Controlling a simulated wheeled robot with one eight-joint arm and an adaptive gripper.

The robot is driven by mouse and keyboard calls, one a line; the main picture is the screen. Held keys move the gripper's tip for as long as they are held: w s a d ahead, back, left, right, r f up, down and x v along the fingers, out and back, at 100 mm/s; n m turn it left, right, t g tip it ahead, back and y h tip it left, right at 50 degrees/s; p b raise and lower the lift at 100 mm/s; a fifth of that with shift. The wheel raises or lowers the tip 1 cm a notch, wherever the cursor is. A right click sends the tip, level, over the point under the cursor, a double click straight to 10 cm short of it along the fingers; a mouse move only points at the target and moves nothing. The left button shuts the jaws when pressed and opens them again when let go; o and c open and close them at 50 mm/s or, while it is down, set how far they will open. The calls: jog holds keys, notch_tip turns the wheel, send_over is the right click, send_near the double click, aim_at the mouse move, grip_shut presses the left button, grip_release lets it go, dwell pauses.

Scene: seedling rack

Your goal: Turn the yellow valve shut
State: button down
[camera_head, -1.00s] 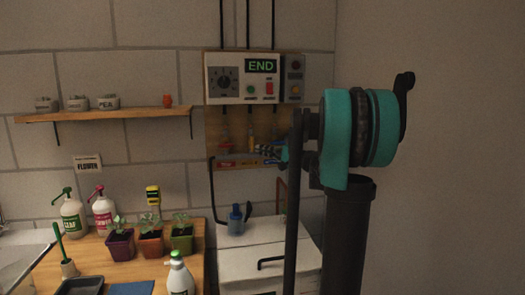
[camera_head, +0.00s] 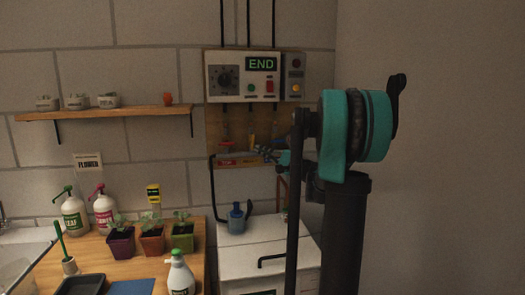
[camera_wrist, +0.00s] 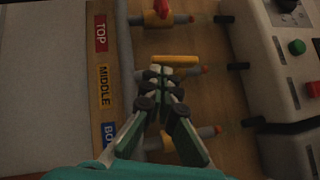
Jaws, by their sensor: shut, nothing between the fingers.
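The yellow valve (camera_wrist: 175,59) is in the middle of the wrist view, its bar handle lying roughly along its pipe, beside the MIDDLE label (camera_wrist: 105,86). My gripper (camera_wrist: 160,72) is shut and empty, its fingertips close beside the handle's near side; I cannot tell whether they touch it. In the head view the yellow valve (camera_head: 251,139) is small, on the board under the control box, with my gripper (camera_head: 264,152) just below it.
A red-handled valve (camera_wrist: 162,9) is by the TOP label. The control box (camera_head: 242,77) reads END. Potted seedlings are on the bench at left.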

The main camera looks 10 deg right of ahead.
jog(key=shift+a+f+m+t, duration=0.25)
jog(key=shift+m+t, duration=0.45)
jog(key=shift+m, duration=0.2)
jog(key=shift+a+f+m+t, duration=0.15)
jog(key=shift+a+m+t, duration=0.1)
jog(key=shift+m+t, duration=0.55)
jog(key=m+t, duration=0.1)
jog(key=a+m, duration=0.1)
jog(key=m, duration=0.1)
jog(key=shift+f+t, duration=0.15)
jog(key=shift+t, duration=0.25)
jog(key=shift+a+f, duration=0.1)
jog(key=shift+a, duration=1.05)
jog(key=shift+a+r, duration=0.2)
jog(key=shift+f, duration=0.1)
